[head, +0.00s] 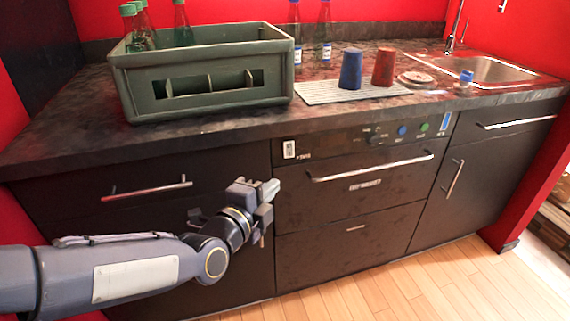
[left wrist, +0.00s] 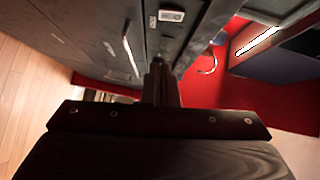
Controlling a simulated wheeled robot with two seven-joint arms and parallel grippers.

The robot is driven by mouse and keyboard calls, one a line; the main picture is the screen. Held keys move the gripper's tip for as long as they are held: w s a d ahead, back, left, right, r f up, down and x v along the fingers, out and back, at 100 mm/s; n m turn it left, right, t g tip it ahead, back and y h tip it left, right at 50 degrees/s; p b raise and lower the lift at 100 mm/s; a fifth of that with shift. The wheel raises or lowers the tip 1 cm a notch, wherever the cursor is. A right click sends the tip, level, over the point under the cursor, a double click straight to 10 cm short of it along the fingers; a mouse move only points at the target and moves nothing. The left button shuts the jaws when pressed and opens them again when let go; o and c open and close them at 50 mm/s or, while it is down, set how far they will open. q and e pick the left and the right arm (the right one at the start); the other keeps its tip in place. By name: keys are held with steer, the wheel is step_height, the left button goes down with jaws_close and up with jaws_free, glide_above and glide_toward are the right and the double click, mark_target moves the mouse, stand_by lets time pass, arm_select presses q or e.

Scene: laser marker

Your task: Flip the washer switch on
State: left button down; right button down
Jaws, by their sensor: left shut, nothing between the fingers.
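The washer (head: 352,190) is a dark front panel unit under the counter, with a long silver handle and a control strip along its top. A small white switch (head: 289,149) sits at the left end of that strip. It also shows in the left wrist view as a light rectangular switch (left wrist: 171,15) near the top. My left gripper (head: 270,189) is shut and empty, in front of the cabinet, below and slightly left of the switch and apart from it. In the left wrist view its fingers (left wrist: 158,75) point up toward the panel. My right gripper is not in view.
Drawer handles (head: 150,188) stick out at left. The wooden floor (head: 400,285) is clear.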

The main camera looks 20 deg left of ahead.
arm_select(q)
steer(key=b, duration=0.2)
glide_toward(294, 156)
steer(key=w+d, duration=0.3)
steer(key=shift+w+a+f+b, duration=0.1)
steer(key=shift+w+a+b, duration=0.15)
steer(key=shift+w+a, duration=0.3)
steer(key=shift+w+a+f+b, duration=0.15)
steer(key=shift+w+a, duration=0.25)
steer(key=shift+w, duration=0.4)
